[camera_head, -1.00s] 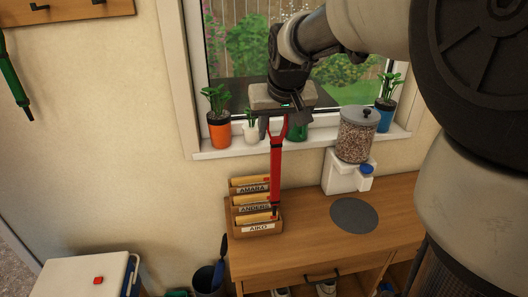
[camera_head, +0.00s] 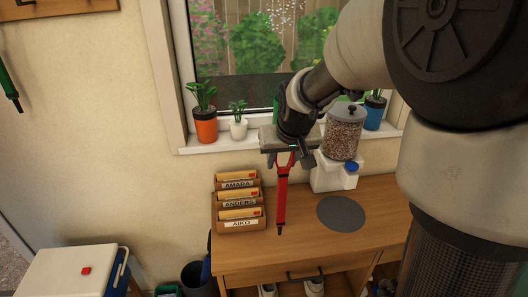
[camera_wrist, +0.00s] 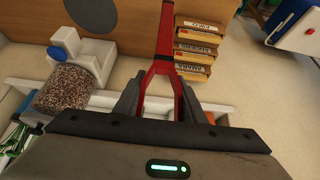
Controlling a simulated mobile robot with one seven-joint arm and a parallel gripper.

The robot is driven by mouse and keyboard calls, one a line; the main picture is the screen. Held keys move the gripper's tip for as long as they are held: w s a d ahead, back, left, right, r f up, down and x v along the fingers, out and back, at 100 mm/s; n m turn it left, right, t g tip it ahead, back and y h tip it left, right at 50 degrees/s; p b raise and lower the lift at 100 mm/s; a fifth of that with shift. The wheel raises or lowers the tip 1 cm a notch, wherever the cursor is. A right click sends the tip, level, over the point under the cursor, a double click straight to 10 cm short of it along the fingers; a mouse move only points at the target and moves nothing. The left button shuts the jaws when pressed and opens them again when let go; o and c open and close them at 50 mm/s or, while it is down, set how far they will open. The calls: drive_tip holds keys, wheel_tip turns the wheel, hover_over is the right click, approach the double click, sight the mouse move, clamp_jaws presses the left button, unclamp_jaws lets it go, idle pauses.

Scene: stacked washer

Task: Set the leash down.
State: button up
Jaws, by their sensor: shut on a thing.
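The red leash (camera_head: 282,195) hangs straight down from my gripper (camera_head: 284,158), its dark lower end above the wooden cabinet top. In the wrist view the leash (camera_wrist: 165,40) runs away from between the two fingers of my gripper (camera_wrist: 158,100), which are shut on its forked red loop. The leash hangs just right of the letter sorter and left of the round grey mat. I cannot tell whether its lower end touches the wood.
The wooden cabinet (camera_head: 300,240) carries a letter sorter (camera_head: 240,205) with name labels, a grey round mat (camera_head: 342,213) and a pellet dispenser (camera_head: 341,145). Potted plants (camera_head: 205,125) stand on the windowsill. A green leash (camera_head: 9,80) hangs at left. Bare wood shows around the mat.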

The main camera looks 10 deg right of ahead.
sight(282, 194)
drive_tip(key=shift+f, duration=2.15)
drive_tip(key=o, duration=1.4)
